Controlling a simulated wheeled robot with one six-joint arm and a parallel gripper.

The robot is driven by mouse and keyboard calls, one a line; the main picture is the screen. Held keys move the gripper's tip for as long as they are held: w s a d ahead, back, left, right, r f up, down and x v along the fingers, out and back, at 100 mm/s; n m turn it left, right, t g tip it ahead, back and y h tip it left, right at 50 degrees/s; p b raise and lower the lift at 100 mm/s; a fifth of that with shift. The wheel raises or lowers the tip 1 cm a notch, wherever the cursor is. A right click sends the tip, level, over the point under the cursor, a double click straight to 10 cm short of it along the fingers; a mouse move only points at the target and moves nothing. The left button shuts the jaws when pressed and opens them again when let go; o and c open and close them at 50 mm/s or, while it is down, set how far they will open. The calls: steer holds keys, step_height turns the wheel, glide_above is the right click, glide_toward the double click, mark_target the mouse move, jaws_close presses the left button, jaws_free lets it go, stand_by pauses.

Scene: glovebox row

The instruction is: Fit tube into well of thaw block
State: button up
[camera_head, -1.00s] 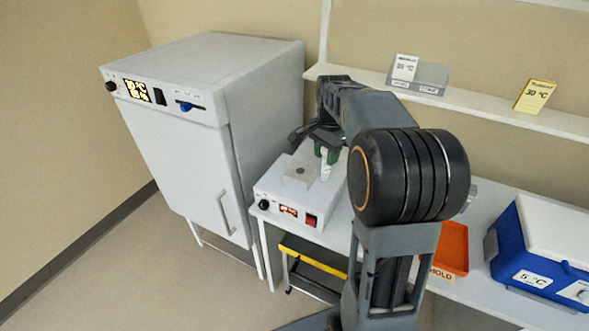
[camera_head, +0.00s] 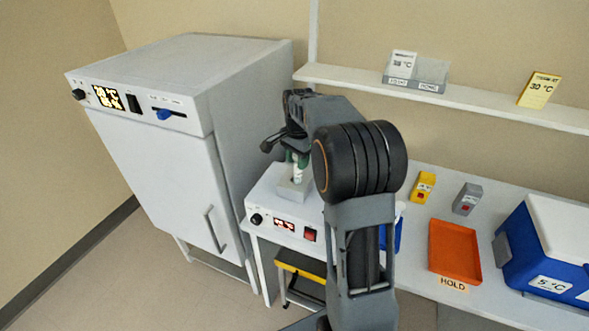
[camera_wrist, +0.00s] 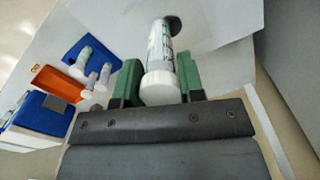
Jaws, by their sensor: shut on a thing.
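My gripper (camera_head: 297,158) has green fingers and is shut on a tube (camera_head: 297,173) with a white cap. In the wrist view, the tube (camera_wrist: 160,55) sits between the two fingers (camera_wrist: 160,80), cap toward me. The thaw block (camera_head: 293,190) is the pale raised block on a white heater unit. The tube stands roughly upright over it. In the wrist view, the tube's far end overlaps a dark round well (camera_wrist: 175,25), which shows mostly at its right side. I cannot tell whether the tip has entered it.
The heater unit (camera_head: 262,207) stands at the bench's left end, beside a white cabinet (camera_head: 160,160). An orange tray (camera_head: 453,250) and blue cooler (camera_head: 522,250) are to the right. A blue rack (camera_wrist: 78,50) holds several tubes. A shelf (camera_head: 450,92) runs above.

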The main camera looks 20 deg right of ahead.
mark_target(296, 171)
steer(key=f+b, duration=0.2)
steer(key=f, duration=0.1)
steer(key=w+f+b, duration=0.1)
steer(key=f, duration=0.1)
steer(key=shift+a, duration=0.15)
jaws_close()
steer(key=shift+s, duration=0.25)
steer(key=o, duration=1)
jaws_free()
steer(key=shift+w+f+b, duration=0.1)
steer(key=shift+b, duration=0.2)
steer(key=r, duration=1.1)
steer(key=shift+w+r, duration=0.15)
steer(key=shift+w, duration=0.25)
steer(key=shift+r, duration=0.3)
steer(key=s+a+n+t, duration=0.3)
steer(key=s+a+n, duration=0.45)
steer(key=s, duration=0.45)
steer(key=s+a+f+n, duration=0.1)
steer(key=s+f+n, duration=0.1)
steer(key=s, duration=0.1)
steer(key=s+a+f+n+t, duration=0.1)
steer(key=s+f+n, duration=0.1)
steer(key=s+f, duration=0.1)
steer(key=s+f+n, duration=0.2)
steer(key=s, duration=0.2)
steer(key=shift+s+a+f+n+t, duration=0.1)
steer(key=shift+a+f+n+t, duration=0.2)
steer(key=shift+a+f, duration=0.1)
